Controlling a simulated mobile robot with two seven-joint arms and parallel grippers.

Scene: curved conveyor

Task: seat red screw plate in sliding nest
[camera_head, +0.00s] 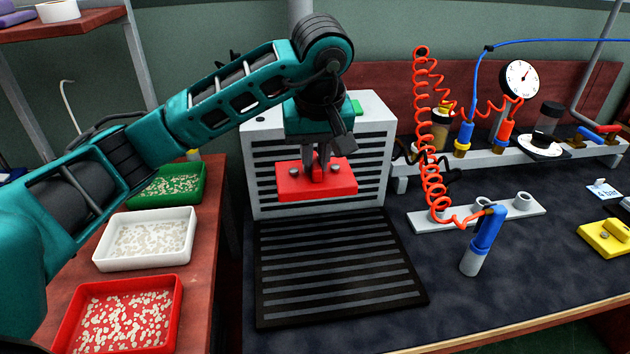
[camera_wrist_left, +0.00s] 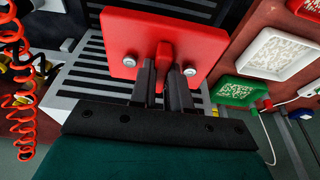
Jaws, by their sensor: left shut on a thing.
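The red screw plate (camera_head: 338,184) is a flat red block with a raised red knob in the middle and a grey screw at each side. My left gripper (camera_head: 318,172) is shut on the knob and holds the plate up in front of the grey slatted box (camera_head: 376,150). In the left wrist view the plate (camera_wrist_left: 128,35) and its two screws show plainly, with the fingers (camera_wrist_left: 165,68) around the knob. A black slatted panel (camera_head: 335,270) lies on the table below the plate. I cannot tell which part is the sliding nest. My right gripper is not in view.
Green (camera_head: 176,172), white (camera_head: 187,240) and red (camera_head: 172,312) trays of small parts stand on the left bench. A blue tool (camera_head: 484,238) with a coiled red hose (camera_head: 422,130) stands at the right. A yellow block (camera_head: 606,238) lies far right. The dark tabletop (camera_head: 380,335) is clear in front.

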